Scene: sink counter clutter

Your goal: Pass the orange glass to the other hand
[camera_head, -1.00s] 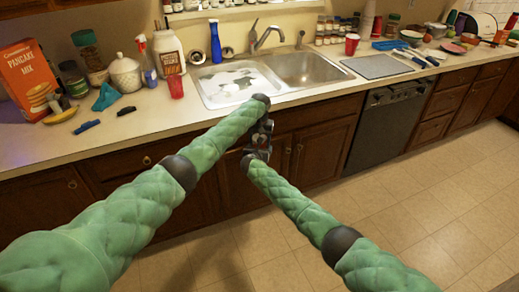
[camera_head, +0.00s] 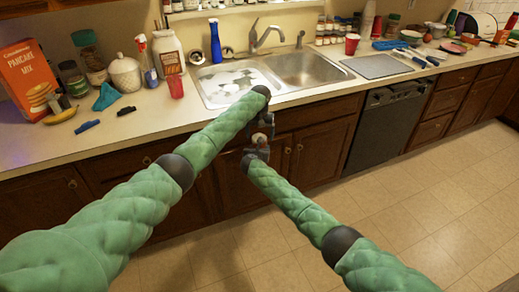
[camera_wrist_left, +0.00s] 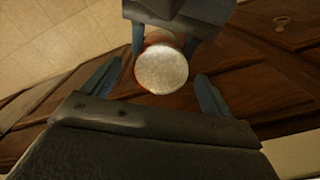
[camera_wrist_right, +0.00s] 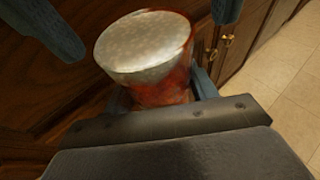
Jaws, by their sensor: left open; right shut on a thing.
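The orange glass (camera_wrist_right: 150,60) is in my right gripper (camera_wrist_right: 160,95), whose fingers close on its sides; its pale speckled round end faces the camera in the right wrist view. The left wrist view shows this round end (camera_wrist_left: 162,69) in line with the gap between the two spread fingers of my left gripper (camera_wrist_left: 157,72). My left gripper is open and is not touching the glass as far as I can see. In the head view, my left gripper (camera_head: 266,120) is just above my right gripper (camera_head: 257,152), and the glass is mostly hidden between them.
Both grippers are in front of the dark wooden cabinets (camera_head: 300,150), off the counter's front edge. The tiled floor (camera_head: 420,190) is clear.

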